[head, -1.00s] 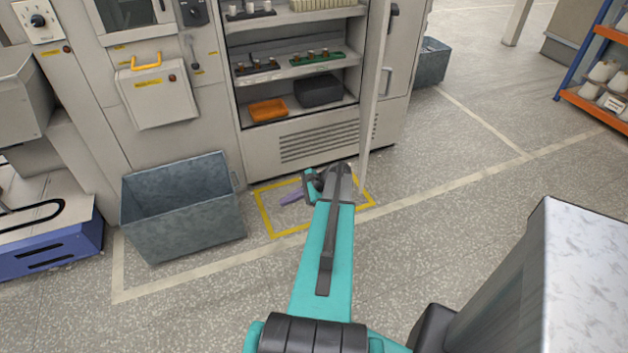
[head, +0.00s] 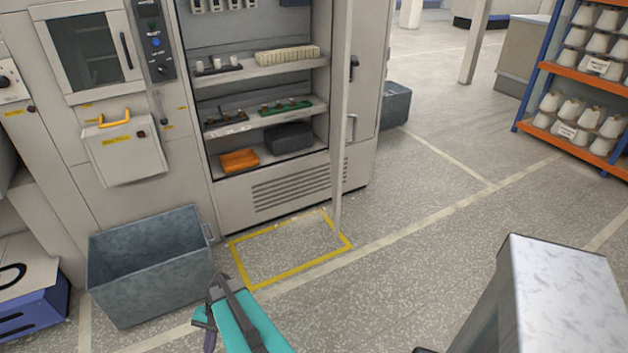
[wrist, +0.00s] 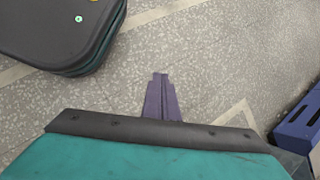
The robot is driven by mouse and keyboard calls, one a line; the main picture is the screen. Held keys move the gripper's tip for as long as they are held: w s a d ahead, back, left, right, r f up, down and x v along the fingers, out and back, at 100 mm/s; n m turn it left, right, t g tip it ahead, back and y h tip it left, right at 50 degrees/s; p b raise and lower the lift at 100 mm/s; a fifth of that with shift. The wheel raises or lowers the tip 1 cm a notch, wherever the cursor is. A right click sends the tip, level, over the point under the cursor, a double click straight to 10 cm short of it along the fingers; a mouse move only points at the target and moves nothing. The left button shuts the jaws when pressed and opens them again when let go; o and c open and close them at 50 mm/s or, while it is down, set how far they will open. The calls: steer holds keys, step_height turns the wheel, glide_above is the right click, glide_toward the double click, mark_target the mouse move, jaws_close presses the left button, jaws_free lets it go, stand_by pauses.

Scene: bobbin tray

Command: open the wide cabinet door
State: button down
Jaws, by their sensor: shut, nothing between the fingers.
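The wide cabinet door (head: 343,120) stands swung out from the cabinet (head: 265,207), seen nearly edge-on as a tall pale panel at the right of the opening. The cabinet's shelves are exposed.
A grey metal bin (head: 150,265) stands on the floor left of the cabinet. A yellow floor outline (head: 290,272) lies before the cabinet, its inside clear. An orange tray (head: 239,160) sits on the bottom shelf. A bobbin rack (head: 570,140) stands at right; open floor lies between.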

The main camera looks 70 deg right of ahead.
steer(key=s+a+f+n+g+h, duration=0.2)
steer(key=s+a+n+g+h, duration=0.1)
steer(key=s+a+n, duration=0.4)
steer(key=s+a+f+n+g+h, duration=0.2)
steer(key=s+a+n+g+h, duration=0.1)
steer(key=s+a+n, duration=0.4)
steer(key=s+a, duration=0.3)
steer(key=shift+s+a+n, duration=0.3)
steer(key=shift+s, duration=0.15)
